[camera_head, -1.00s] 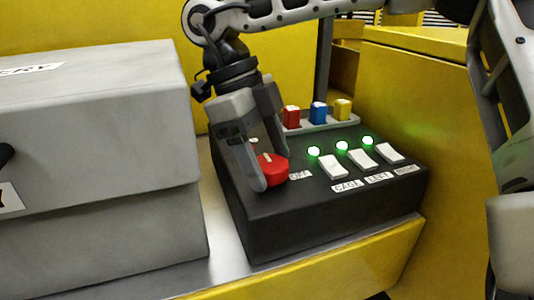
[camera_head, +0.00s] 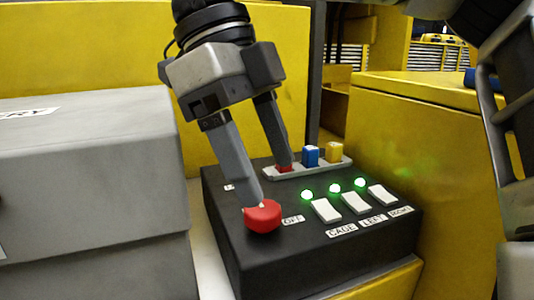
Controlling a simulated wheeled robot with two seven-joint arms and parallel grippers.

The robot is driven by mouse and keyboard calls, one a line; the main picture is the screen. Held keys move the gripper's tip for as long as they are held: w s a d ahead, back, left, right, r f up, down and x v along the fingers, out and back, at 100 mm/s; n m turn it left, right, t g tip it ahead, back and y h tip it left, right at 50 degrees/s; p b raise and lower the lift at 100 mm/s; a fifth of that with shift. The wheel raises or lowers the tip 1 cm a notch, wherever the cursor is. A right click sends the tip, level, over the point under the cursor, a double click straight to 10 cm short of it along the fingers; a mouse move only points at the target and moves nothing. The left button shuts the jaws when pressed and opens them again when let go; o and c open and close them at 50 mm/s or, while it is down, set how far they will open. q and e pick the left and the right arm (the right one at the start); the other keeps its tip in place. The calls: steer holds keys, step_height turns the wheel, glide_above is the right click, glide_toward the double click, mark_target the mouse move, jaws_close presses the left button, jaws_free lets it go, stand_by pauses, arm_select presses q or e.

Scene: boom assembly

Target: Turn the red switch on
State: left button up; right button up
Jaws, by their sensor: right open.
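The red switch (camera_head: 262,217) is a round red knob on the near left part of the black control box (camera_head: 320,262). A small OFF label (camera_head: 292,220) sits to its right. My right gripper (camera_head: 272,187) points down from above with its fingers apart and empty. Its nearer fingertip overlaps the top edge of the red switch; I cannot tell whether they touch. The other fingertip is farther back, in front of a red block (camera_head: 284,169) and partly hiding it. My left gripper is not in view.
Several white switches (camera_head: 326,211) with lit green lamps (camera_head: 334,188) lie right of the red switch. Blue (camera_head: 310,155) and yellow (camera_head: 334,151) blocks stand behind. A grey battery box (camera_head: 95,190) stands close on the left, a yellow panel (camera_head: 420,150) on the right.

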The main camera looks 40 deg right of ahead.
steer(key=s+a+r, duration=0.2)
steer(key=s+a, duration=0.1)
steer(key=s, duration=0.2)
steer(key=shift+r, duration=0.3)
steer(key=shift+s, duration=0.1)
